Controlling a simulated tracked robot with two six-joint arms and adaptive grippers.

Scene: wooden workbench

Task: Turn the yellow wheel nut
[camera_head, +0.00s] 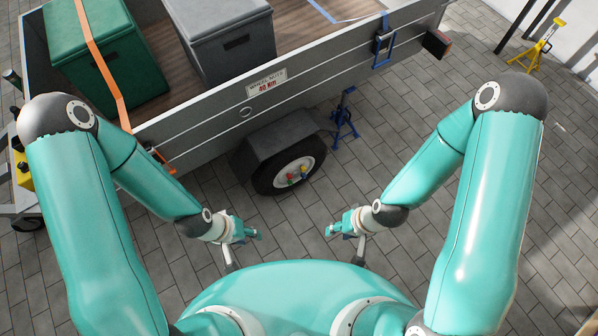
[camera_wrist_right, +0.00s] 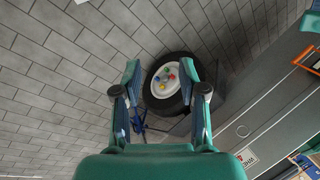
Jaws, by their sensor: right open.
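The trailer wheel (camera_head: 291,174) has a black tyre and a pale rim with small coloured nuts at its hub. The yellow wheel nut (camera_head: 303,169) is very small in the head view; it also shows among the coloured nuts in the right wrist view (camera_wrist_right: 162,87). My right gripper (camera_head: 330,231) is below and right of the wheel, apart from it. In the right wrist view its open fingers (camera_wrist_right: 165,85) stand on either side of the more distant wheel, with nothing between them. My left gripper (camera_head: 259,234) is below and left of the wheel; its opening is too small to tell.
The grey trailer (camera_head: 200,130) carries a green box (camera_head: 100,60) and a grey box (camera_head: 225,50); an orange strap hangs over its side. A blue stand (camera_head: 344,120) is right of the wheel. A yellow stand (camera_head: 537,47) is far right. Paved floor between grippers and wheel is clear.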

